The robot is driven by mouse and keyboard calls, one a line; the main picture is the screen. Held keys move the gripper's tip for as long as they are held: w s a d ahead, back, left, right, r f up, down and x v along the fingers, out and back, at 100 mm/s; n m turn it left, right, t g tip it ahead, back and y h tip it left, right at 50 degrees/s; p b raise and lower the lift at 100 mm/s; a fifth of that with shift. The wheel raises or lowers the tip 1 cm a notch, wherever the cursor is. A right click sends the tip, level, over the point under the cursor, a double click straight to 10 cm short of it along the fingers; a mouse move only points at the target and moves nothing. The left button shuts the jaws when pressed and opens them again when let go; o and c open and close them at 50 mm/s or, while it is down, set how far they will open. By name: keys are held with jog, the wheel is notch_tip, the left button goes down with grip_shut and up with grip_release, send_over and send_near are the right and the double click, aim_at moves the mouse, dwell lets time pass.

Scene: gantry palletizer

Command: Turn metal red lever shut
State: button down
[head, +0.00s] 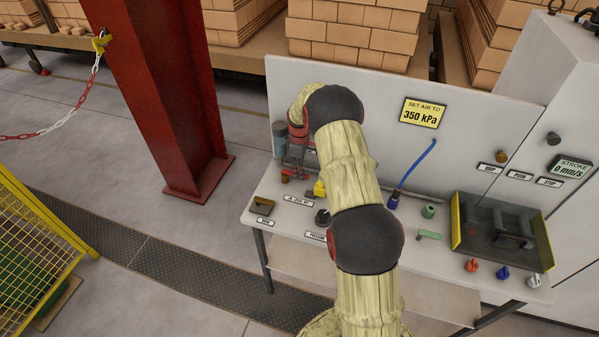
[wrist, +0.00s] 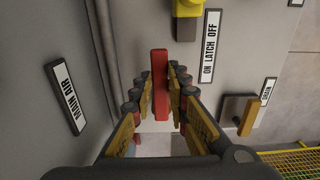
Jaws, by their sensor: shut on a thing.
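The red lever (wrist: 160,75) is a flat red bar, upright in the middle of the wrist view. My gripper (wrist: 160,92) has its fingers on either side of it and is shut on it. A MAIN AIR label (wrist: 63,95) is left of the lever. In the head view my gripper (head: 297,140) is at the left end of the grey bench, against its back panel. My own arm and gripper largely hide the lever there.
An ON LATCH OFF label (wrist: 209,45), a yellow knob (wrist: 188,8) and a drain lever (wrist: 250,118) are close on the right. The bench also holds a black knob (head: 322,217), blue hose (head: 418,165) and dark tray (head: 456,225). A red column (head: 165,90) stands left.

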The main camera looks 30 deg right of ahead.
jog(key=shift+w+r, duration=0.1)
jog(key=c, duration=1.7)
grip_release()
notch_tip(320, 180, up, 12)
jog(key=shift+f, duration=0.1)
